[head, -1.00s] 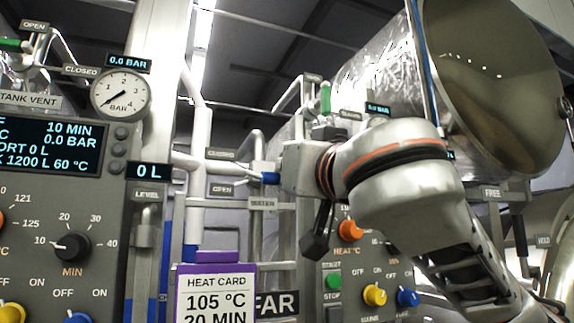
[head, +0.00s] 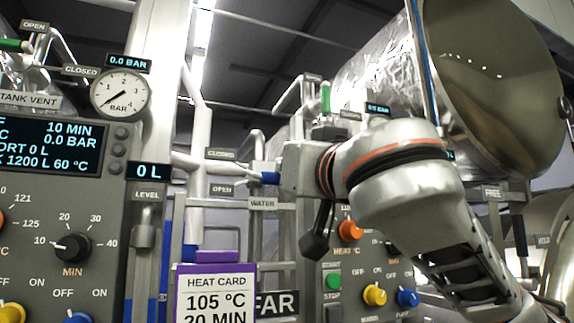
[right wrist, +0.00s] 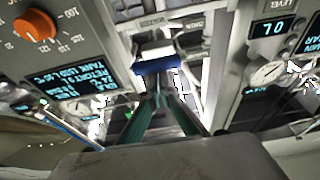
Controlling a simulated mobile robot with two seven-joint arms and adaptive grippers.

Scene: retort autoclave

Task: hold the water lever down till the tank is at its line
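The water lever has a blue grip (head: 268,178) in the head view, near the tags CLOSED, OPEN and WATER (head: 263,203). My right gripper comes from the right, its end close against the grip; its fingertips are hard to make out there. In the right wrist view, which looks upside down, the two teal fingers of my right gripper (right wrist: 158,94) converge, shut, at the blue grip (right wrist: 156,66). The grip runs across their tips; contact is not clear. The tank level display (head: 149,171) reads 0 L. My left gripper is not in view.
A control panel (head: 50,210) with knobs and a pressure gauge (head: 120,93) stand at the left. A heat card (head: 215,295) is at the bottom centre. A second panel (head: 340,280) sits behind my right arm. A large round door (head: 490,85) hangs at the upper right.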

